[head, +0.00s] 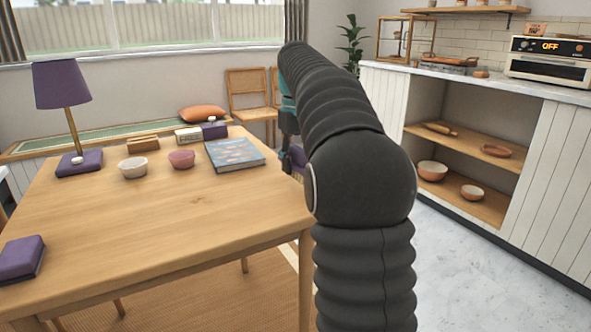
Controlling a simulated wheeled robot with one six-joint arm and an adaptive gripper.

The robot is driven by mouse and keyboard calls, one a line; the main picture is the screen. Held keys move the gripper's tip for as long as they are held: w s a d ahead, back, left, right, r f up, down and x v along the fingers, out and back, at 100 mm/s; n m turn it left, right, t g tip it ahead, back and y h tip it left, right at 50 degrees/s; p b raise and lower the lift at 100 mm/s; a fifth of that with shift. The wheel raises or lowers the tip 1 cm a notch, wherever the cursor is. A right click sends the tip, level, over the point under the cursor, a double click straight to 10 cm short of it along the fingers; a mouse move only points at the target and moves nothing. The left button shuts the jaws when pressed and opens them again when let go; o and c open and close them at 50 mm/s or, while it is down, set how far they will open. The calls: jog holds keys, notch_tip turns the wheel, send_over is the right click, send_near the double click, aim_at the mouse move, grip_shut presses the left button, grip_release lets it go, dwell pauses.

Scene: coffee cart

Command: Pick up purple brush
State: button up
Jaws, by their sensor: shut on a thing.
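My gripper (296,156) shows only in part, past the right edge of the table and mostly hidden behind my own dark arm. A small purple bit shows at it, so it seems shut on a purple thing; whether this is the purple brush I cannot tell. A purple block with a dark underside (21,258) lies at the table's front left corner, well apart from my gripper. Another small purple item (213,130) with a pale top stands at the back of the table, beside a white block (188,135).
The wooden table (150,215) holds a purple lamp (60,84), a white bowl (133,168), a pink bowl (181,159), a blue book (234,155) and a brown block (143,143). Its front middle is clear. A white counter (480,84) with open shelves stands right.

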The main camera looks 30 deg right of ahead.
jog(key=s+d+r, duration=0.1)
jog(key=s+r, duration=0.5)
jog(key=s, duration=0.5)
jog(key=shift+d+r, duration=0.3)
jog(key=shift+d, duration=0.05)
jog(key=shift+s, duration=0.1)
jog(key=o, duration=0.6)
jog(key=c, duration=0.5)
